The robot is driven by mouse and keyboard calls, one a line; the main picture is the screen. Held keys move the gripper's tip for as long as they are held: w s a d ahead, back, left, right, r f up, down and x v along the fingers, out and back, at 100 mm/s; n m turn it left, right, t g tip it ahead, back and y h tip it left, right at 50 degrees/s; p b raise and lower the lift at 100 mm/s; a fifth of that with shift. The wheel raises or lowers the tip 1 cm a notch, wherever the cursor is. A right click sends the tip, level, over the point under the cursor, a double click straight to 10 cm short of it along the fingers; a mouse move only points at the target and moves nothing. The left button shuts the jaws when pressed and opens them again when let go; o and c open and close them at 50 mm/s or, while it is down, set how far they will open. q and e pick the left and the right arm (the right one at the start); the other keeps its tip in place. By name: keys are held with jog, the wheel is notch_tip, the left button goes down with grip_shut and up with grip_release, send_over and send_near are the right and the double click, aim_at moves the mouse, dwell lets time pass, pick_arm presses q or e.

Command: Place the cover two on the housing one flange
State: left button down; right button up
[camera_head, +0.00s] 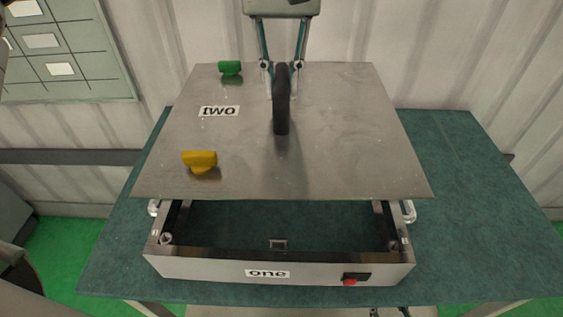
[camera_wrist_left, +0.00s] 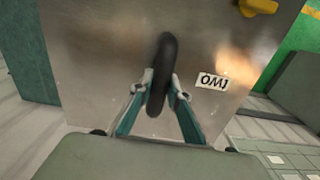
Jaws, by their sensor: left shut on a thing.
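Cover two (camera_head: 340,130) is a flat grey metal plate with a "two" label, a green knob, a yellow knob and a dark upright handle (camera_head: 281,110). My left gripper (camera_head: 282,66) is shut on this handle, which also shows between the fingers in the left wrist view (camera_wrist_left: 160,80). Housing one (camera_head: 205,268) is an open metal frame with a "one" label and a red knob at its front. The plate hides the rear of the housing; the front part shows open. I cannot tell the gap between plate and flange. My right gripper is not clearly seen.
The housing stands on a green-topped table (camera_head: 465,220), with free room to its right. A corrugated wall is close behind the table. A panel with white labels (camera_head: 60,45) hangs at the upper left.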

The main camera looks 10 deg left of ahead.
pick_arm(q)
notch_tip(320, 180, down, 18)
jog(key=shift+r, duration=0.15)
jog(key=c, duration=2.1)
grip_release()
jog(key=shift+o, duration=0.9)
notch_tip(320, 180, up, 12)
